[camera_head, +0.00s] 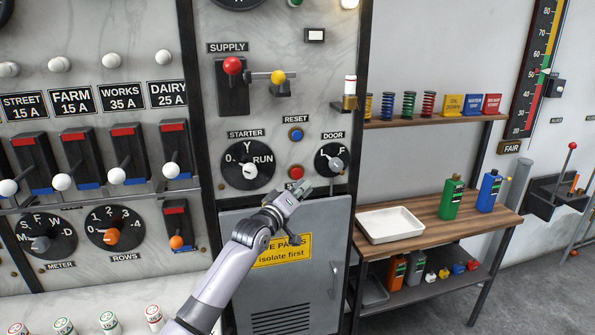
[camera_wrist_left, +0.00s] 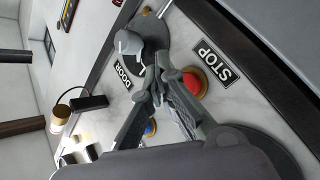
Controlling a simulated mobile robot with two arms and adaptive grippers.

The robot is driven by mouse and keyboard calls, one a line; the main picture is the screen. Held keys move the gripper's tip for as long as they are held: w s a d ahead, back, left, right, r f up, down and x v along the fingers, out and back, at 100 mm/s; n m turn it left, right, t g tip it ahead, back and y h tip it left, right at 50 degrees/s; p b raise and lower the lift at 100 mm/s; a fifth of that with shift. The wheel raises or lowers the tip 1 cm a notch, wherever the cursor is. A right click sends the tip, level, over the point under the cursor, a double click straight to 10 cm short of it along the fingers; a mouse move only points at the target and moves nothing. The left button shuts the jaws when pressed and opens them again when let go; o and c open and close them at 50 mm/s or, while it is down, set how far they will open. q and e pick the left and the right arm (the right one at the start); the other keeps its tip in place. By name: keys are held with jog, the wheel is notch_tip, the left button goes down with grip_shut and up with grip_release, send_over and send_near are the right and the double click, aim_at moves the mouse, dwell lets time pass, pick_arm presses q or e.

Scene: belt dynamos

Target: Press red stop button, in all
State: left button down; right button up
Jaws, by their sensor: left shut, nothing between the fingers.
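The red stop button (camera_head: 296,172) sits on the marble panel below the blue reset button (camera_head: 296,135), between the starter dial and the door dial. In the left wrist view the red button (camera_wrist_left: 194,82) shows in a brass-coloured ring beside its STOP plate (camera_wrist_left: 213,63), partly behind a finger. My left gripper (camera_head: 306,186) is shut and empty, just below and right of the red button in the head view. In the wrist view its fingertips (camera_wrist_left: 162,65) lie beside the button, toward the door dial. I cannot tell whether they touch the panel. My right gripper is not in view.
The starter dial (camera_head: 247,164) and door dial (camera_head: 331,158) flank the button. Below is a grey cabinet door (camera_head: 325,230) with a yellow sign (camera_head: 282,251). Levers and knobs fill the left panel. A wooden bench (camera_head: 455,232) with bottles and a white tray (camera_head: 390,225) stands at right.

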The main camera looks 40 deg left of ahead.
pick_arm(q)
jog(key=shift+s+d+r+p, duration=0.1)
jog(key=shift+s+d+p, duration=0.8)
jog(key=shift+s+d, duration=0.2)
